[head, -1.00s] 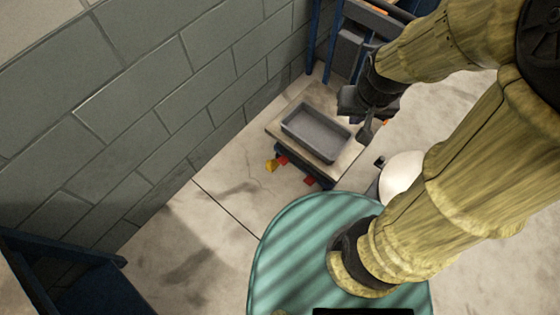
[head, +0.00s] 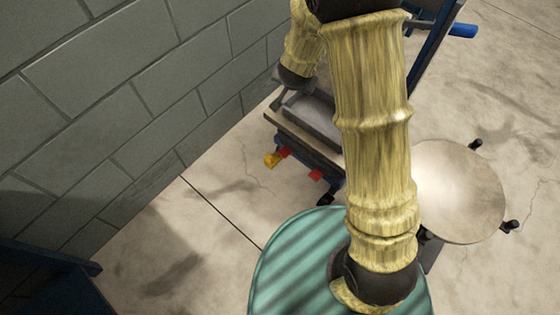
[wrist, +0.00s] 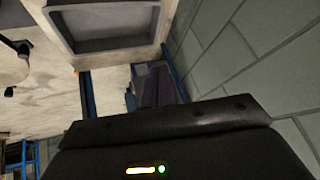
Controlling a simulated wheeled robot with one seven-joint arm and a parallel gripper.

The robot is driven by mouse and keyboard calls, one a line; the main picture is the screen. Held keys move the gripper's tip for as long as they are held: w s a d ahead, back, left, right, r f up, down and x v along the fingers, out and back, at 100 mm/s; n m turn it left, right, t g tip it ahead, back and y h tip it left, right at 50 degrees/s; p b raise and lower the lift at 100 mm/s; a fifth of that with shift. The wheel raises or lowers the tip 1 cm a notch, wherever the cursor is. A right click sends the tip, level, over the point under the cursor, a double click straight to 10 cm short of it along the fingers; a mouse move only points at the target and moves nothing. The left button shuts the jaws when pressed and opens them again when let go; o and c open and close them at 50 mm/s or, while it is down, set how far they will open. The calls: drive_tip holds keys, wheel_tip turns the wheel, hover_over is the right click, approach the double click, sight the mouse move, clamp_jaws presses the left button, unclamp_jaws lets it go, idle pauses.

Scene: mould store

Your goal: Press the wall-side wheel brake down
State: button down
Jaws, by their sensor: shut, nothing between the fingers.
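A low trolley (head: 300,133) with a light board top stands by the block wall. Two red pedals stick out at its near end. The wall-side red pedal (head: 285,152) has a yellow piece (head: 272,160) beside it, and the other red pedal (head: 316,175) is to its right. I cannot tell how far either is pressed. My gripper (head: 279,101) is shut and empty, near the wall-side edge of the trolley top, above and apart from the pedals. My arm hides part of the trolley. The pedals do not show in the wrist view.
A grey tray (head: 315,118) lies on the trolley top and also shows in the wrist view (wrist: 112,46). The block wall (head: 150,90) runs close along the left. A round-topped stool (head: 460,190) stands at right. Floor in front of the pedals is clear.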

drive_tip(key=a+f+m+h+b, duration=0.1)
drive_tip(key=a+f+h+b, duration=0.1)
drive_tip(key=f+b, duration=0.5)
drive_tip(key=a+f+m+t+h+b, duration=0.1)
drive_tip(key=a+f+h+b, duration=0.2)
drive_tip(key=f+b, duration=0.5)
drive_tip(key=a+f+m+t+h+b, duration=0.1)
drive_tip(key=f+b, duration=0.7)
drive_tip(key=f, duration=1.8)
drive_tip(key=a+m+h, duration=0.1)
drive_tip(key=a, duration=0.1)
drive_tip(key=shift+s+a, duration=0.35)
drive_tip(key=shift+s, duration=0.05)
drive_tip(key=shift+f, duration=0.1)
drive_tip(key=b, duration=0.6)
hover_over(281, 151)
drive_tip(key=s, duration=0.2)
drive_tip(key=f, duration=0.5)
drive_tip(key=shift+w+d+f, duration=0.25)
drive_tip(key=shift+d+f, duration=0.1)
drive_tip(key=shift+f, duration=0.05)
drive_tip(key=shift+s+a+f+b, duration=0.2)
drive_tip(key=shift+f+b, duration=0.3)
drive_tip(key=shift+f, duration=0.05)
drive_tip(key=shift+s+a+f+b, duration=0.15)
drive_tip(key=shift+f+b, duration=0.3)
drive_tip(key=shift+f, duration=0.05)
drive_tip(key=shift+s+a+f+b, duration=0.15)
drive_tip(key=shift+s+f+b, duration=0.05)
drive_tip(key=shift+f+b, duration=0.25)
